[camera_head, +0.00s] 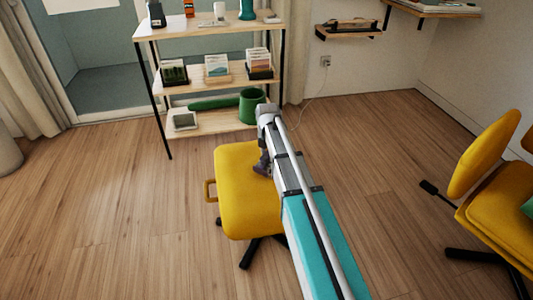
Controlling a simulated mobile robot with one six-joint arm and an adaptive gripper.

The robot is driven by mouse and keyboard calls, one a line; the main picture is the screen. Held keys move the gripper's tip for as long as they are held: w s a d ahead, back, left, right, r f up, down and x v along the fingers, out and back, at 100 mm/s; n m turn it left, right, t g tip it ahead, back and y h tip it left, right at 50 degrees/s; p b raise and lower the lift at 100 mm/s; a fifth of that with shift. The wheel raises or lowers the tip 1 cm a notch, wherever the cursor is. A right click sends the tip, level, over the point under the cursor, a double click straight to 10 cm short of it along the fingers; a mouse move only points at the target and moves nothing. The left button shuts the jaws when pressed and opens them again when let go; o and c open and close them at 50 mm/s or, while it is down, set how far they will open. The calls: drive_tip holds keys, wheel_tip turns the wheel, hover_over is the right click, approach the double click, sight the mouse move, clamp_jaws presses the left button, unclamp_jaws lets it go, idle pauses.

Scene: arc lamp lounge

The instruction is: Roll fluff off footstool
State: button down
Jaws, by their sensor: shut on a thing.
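The yellow footstool (239,215) stands on the wood floor in the middle of the view, on dark legs, with a loop handle on its left side. My gripper (262,170) is at the upper right part of its cushion, pointing down. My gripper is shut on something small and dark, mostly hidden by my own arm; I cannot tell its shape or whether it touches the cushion. My arm also covers the footstool's right edge. No fluff can be made out on the visible part of the cushion at this size.
A shelf rack (205,80) with boxes of cards and a green pot (252,105) stands behind the footstool. A yellow swivel chair (485,155) is at the right. A white cable (303,105) hangs from the wall outlet.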

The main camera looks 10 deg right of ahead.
drive_tip(key=shift+s+a, duration=0.2)
drive_tip(key=shift+s, duration=0.35)
drive_tip(key=shift+s+a, duration=0.2)
drive_tip(key=shift+s, duration=0.35)
drive_tip(key=shift+s, duration=0.1)
drive_tip(key=shift+s+a, duration=0.35)
drive_tip(key=shift+s, duration=0.45)
drive_tip(key=shift+s+a, duration=0.3)
drive_tip(key=shift+s, duration=0.5)
drive_tip(key=shift+s+a+f, duration=0.1)
drive_tip(key=shift+s+a, duration=0.1)
drive_tip(key=shift+s, duration=0.4)
drive_tip(key=shift+s+a+r, duration=0.1)
drive_tip(key=shift+s+a, duration=0.15)
drive_tip(key=shift+s, duration=0.4)
drive_tip(key=shift+s+a+f, duration=0.1)
drive_tip(key=shift+s+a, duration=0.1)
drive_tip(key=shift+s, duration=0.4)
drive_tip(key=shift+w, duration=0.1)
drive_tip(key=shift+w+d, duration=0.35)
drive_tip(key=shift+w, duration=0.55)
drive_tip(key=shift+w+d, duration=0.35)
drive_tip(key=shift+w, duration=0.55)
drive_tip(key=shift+w, duration=0.1)
